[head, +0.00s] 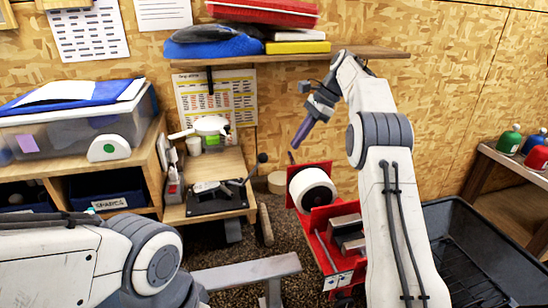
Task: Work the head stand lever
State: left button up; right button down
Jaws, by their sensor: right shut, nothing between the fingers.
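A dark head stand (212,203) sits on the low wooden bench in the left middle, with a grey metallic piece on top. A lever (251,172) rises from its right side, tilted up and right to a round black knob. My right gripper (298,142) is to the right of the knob and apart from it, pointing down and left. Its purple fingers are shut and empty. My left arm comes in at the lower left, but its gripper is out of the picture.
A red stand with a white roll (312,190) is right of the bench. A white lamp-like device (210,126) stands behind the head stand. A clear bin (75,125) is at the left, a shelf (290,56) above, and a black crate (468,245) at the right.

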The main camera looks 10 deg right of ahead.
jog(key=a+f+p, duration=0.1)
jog(key=a+f, duration=0.3)
jog(key=a, duration=0.3)
jog(key=shift+f, duration=0.3)
jog(key=shift+s, duration=0.1)
